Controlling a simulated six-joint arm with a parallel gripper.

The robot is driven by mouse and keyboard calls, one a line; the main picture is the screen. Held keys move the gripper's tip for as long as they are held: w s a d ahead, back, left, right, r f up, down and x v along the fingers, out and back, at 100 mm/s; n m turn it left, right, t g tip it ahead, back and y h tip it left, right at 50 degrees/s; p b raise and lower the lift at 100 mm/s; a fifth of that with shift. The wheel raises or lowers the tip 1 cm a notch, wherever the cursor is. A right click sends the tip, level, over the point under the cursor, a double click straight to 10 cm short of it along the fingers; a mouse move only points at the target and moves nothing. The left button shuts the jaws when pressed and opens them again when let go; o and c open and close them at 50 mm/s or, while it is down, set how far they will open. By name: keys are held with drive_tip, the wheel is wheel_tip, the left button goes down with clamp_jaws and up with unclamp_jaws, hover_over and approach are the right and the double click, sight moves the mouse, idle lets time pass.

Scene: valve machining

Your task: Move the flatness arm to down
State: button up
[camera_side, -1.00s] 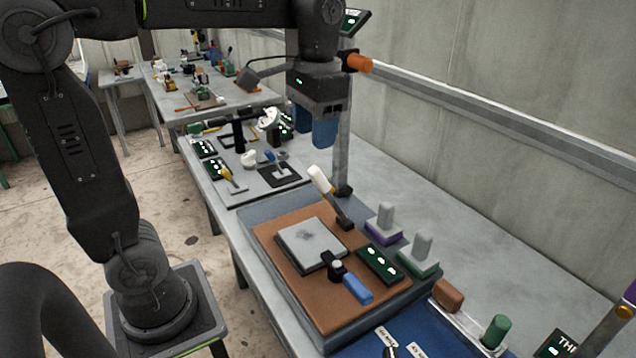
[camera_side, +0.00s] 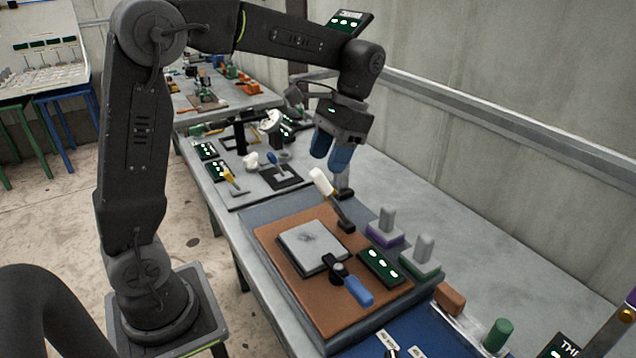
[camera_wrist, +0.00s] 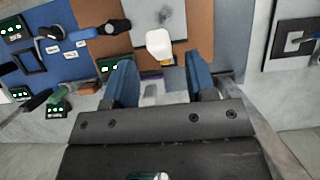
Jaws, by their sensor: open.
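A lever with a white handle (camera_side: 321,182), which I take as the flatness arm, stands tilted up from a dark pivot (camera_side: 346,224) at the back edge of the brown mat (camera_side: 275,238). A grey square plate (camera_side: 312,246) lies on the mat in front of it. My gripper (camera_side: 333,152) is open and empty, its blue fingers pointing down just above and behind the white handle, apart from it in the side view. In the wrist view the white handle end (camera_wrist: 160,44) shows between and beyond the open fingers of my gripper (camera_wrist: 161,72).
A blue-handled lever (camera_side: 358,291) and a green-lit panel (camera_side: 380,265) sit at the mat's right. Purple-based (camera_side: 386,227) and green-based (camera_side: 422,256) grey blocks stand behind the panel. Another station (camera_side: 283,176) lies to the left. The bench's back right is clear.

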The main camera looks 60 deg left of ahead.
sight(318, 188)
drive_tip(key=x, duration=0.6)
drive_tip(key=shift+f, duration=0.15)
clamp_jaws()
idle(0.4)
